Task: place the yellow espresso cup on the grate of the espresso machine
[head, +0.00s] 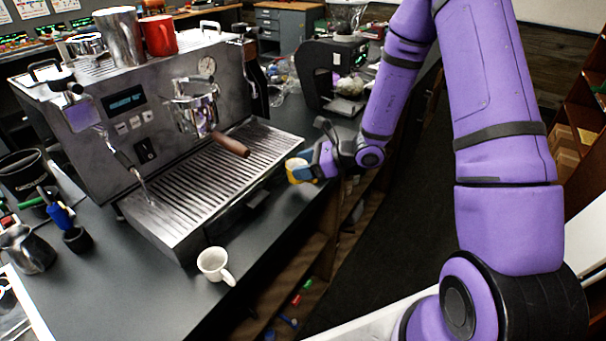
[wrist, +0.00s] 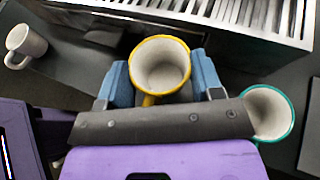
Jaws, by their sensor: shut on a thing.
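The yellow espresso cup (wrist: 160,66) is between the blue fingers of my gripper (wrist: 163,84), which is shut on it. The wrist view looks into its pale, empty inside. In the head view the cup (head: 298,170) shows as a small yellow patch at my gripper (head: 304,168), just off the front right edge of the espresso machine (head: 130,105). The slatted metal grate (head: 215,175) lies low along the machine's front and is bare. In the wrist view the grate (wrist: 205,12) is at the top, beyond the cup.
A white cup (head: 214,264) stands on the dark counter in front of the machine, also at left in the wrist view (wrist: 25,46). A teal-rimmed cup (wrist: 268,112) is close right of my gripper. A portafilter with a wooden handle (head: 230,145) juts over the grate. A grinder (head: 335,75) stands behind.

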